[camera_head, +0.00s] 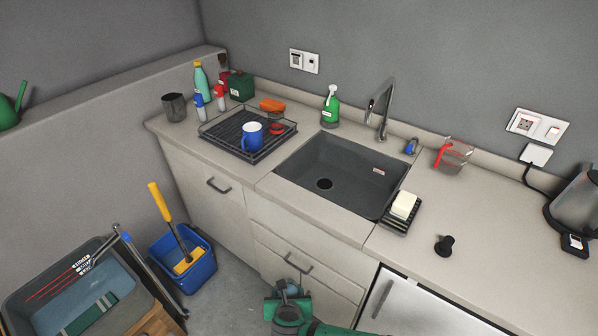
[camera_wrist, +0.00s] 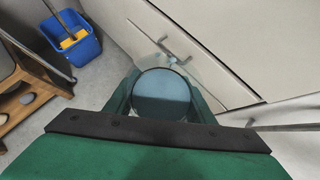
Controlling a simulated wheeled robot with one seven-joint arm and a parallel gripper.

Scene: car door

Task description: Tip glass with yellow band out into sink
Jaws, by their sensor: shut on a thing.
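My gripper (camera_wrist: 162,95) is shut around a round clear glass (camera_wrist: 160,92), which I see from above with bluish liquid or tint inside. Its band is hidden from this angle. In the head view my gripper (camera_head: 288,302) is at the bottom middle, in front of the cabinet drawers and below the counter. The glass (camera_head: 289,288) shows small there, apparently upright. The dark grey sink (camera_head: 345,168) is set in the counter above and beyond it, with an empty basin.
A tap (camera_head: 383,108) stands behind the sink. A rack (camera_head: 225,128) with a blue mug (camera_head: 252,137) is left of the sink; soap (camera_head: 403,205) and a measuring jug (camera_head: 455,155) are right. A drawer handle (camera_head: 298,263) and blue bucket (camera_head: 185,260) are near my gripper.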

